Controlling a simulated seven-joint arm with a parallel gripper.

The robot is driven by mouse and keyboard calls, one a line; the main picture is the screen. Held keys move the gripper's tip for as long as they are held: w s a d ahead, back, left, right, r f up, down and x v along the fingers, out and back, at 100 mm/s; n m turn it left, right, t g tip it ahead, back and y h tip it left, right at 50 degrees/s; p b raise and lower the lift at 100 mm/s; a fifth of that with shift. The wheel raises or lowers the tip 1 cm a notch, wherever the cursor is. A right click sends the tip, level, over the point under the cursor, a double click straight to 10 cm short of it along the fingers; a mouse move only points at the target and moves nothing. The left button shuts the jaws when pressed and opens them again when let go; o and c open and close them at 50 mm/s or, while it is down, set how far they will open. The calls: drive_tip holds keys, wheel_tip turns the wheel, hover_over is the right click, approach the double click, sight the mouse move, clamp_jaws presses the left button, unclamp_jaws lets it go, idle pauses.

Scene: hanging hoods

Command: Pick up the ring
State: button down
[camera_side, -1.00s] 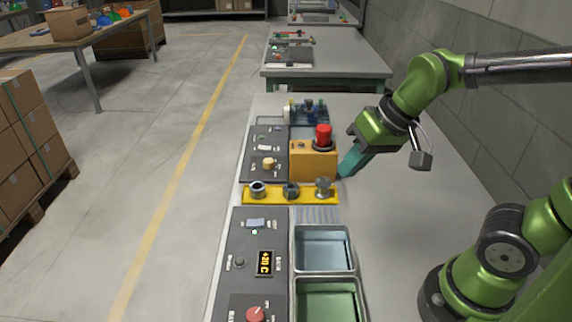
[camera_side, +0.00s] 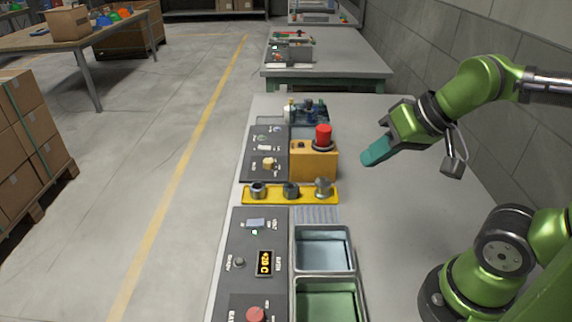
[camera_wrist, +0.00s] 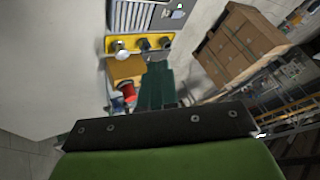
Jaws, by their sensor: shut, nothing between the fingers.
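The ring (camera_side: 258,189) appears to be the grey, hollow round piece at the left end of a yellow holder (camera_side: 274,198). A dark nut-like piece (camera_side: 291,190) and a silver knobbed piece (camera_side: 323,187) stand beside it in the same row. My gripper (camera_side: 368,159) is shut and empty, raised to the right of the orange box and well apart from the ring. In the wrist view my teal fingers (camera_wrist: 157,75) are together. The yellow holder (camera_wrist: 153,37) shows beyond them, with the ring (camera_wrist: 165,43) small at its right end.
An orange box (camera_side: 313,163) with a red button (camera_side: 323,134) stands behind the holder. A blue-grey tray (camera_side: 352,250) and a green tray (camera_side: 361,300) lie in front, beside a dark control panel (camera_side: 240,285).

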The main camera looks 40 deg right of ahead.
drive_tip(key=c, duration=0.8)
unclamp_jaws()
drive_tip(key=g+h, duration=0.2)
drive_tip(key=g, duration=0.5)
hover_over(257, 186)
drive_tip(key=s, duration=0.2)
wheel_tip(257, 186, down, 7)
drive_tip(key=f, duration=1.1)
drive_tip(key=a+f, duration=0.1)
drive_tip(key=f, duration=0.4)
drive_tip(key=shift+w+f, duration=0.15)
drive_tip(key=shift+f, duration=0.2)
